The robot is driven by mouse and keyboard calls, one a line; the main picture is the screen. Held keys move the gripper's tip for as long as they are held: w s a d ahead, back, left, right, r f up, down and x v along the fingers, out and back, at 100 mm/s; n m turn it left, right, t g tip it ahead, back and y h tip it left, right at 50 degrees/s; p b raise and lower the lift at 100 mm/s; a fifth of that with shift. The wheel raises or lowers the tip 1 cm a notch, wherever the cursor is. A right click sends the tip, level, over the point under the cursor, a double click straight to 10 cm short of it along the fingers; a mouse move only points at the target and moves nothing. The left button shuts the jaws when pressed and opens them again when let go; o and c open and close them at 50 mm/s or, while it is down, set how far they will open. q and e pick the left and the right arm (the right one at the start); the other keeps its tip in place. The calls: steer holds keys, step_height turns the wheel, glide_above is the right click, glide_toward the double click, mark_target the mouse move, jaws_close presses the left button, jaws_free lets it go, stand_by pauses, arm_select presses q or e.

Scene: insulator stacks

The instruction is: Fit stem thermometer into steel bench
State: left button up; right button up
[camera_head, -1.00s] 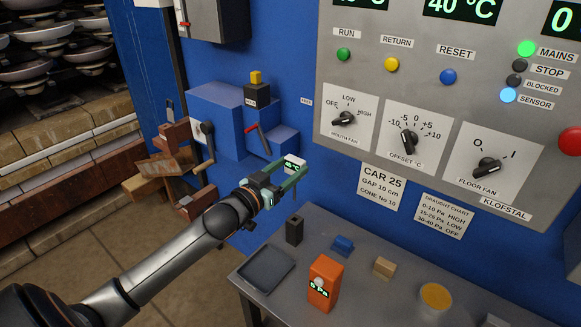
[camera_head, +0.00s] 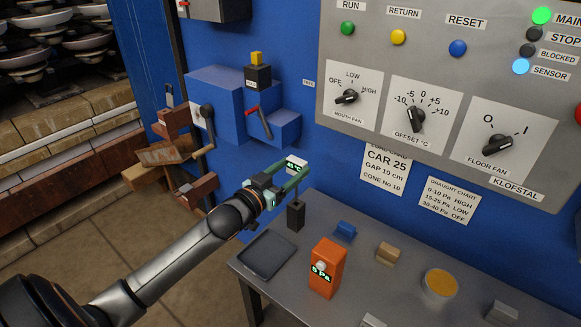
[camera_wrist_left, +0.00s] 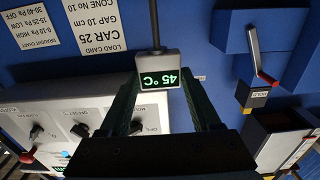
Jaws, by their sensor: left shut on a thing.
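The stem thermometer (camera_head: 296,164) has a white head with a green display and a thin stem pointing down. In the left wrist view its display (camera_wrist_left: 158,78) reads 45 °C upside down. My left gripper (camera_head: 290,178) is shut on the head, its green fingers on either side. The steel bench (camera_head: 225,303) is a grey table below. A small black block (camera_head: 296,216) stands on its back left part, right under the stem. I cannot tell whether the stem tip has entered the block. My right gripper is not in view.
On the bench are a dark tray (camera_head: 267,255), an orange meter (camera_head: 327,268), a blue piece (camera_head: 344,231), a tan block (camera_head: 388,252) and a round yellow-topped pot (camera_head: 441,284). A blue wall with a control panel (camera_head: 448,75) rises behind.

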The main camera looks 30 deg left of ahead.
arm_select(q)
steer(key=shift+p, duration=0.85)
stand_by(1.6)
step_height(320, 180, down, 9)
steer(key=b, duration=0.6)
steer(key=shift+f, duration=0.2)
stand_by(2.8)
steer(key=o, duration=1.5)
steer(key=shift+c, duration=0.2)
steer(key=shift+s, duration=0.1)
steer(key=s+a, duration=0.1)
steer(key=s, duration=1.1)
steer(key=shift+s, duration=0.2)
